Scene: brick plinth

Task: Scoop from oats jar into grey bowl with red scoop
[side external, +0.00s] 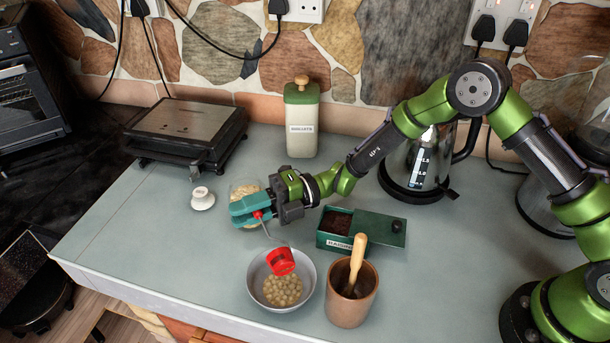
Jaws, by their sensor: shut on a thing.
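My gripper (255,212) is shut on the handle of the red scoop, with a bit of red showing between the fingers. The scoop's thin shaft runs down to its red cup (281,262), which is over the back part of the grey bowl (254,287). The cup looks tilted; whether it holds anything is unclear. The bowl holds several round beige pieces (283,291). A glass jar (246,188) with pale contents, likely the oats jar, stands behind my gripper and is partly hidden by it. A white knobbed lid (202,199) lies to its left.
A copper-brown cup (350,301) with a wooden-handled tool stands close right of the bowl. Behind it is a green box (343,240) of dark contents, its lid slid aside. A tall green-lidded canister (301,126), a grill (187,132) and a kettle (420,165) stand farther back.

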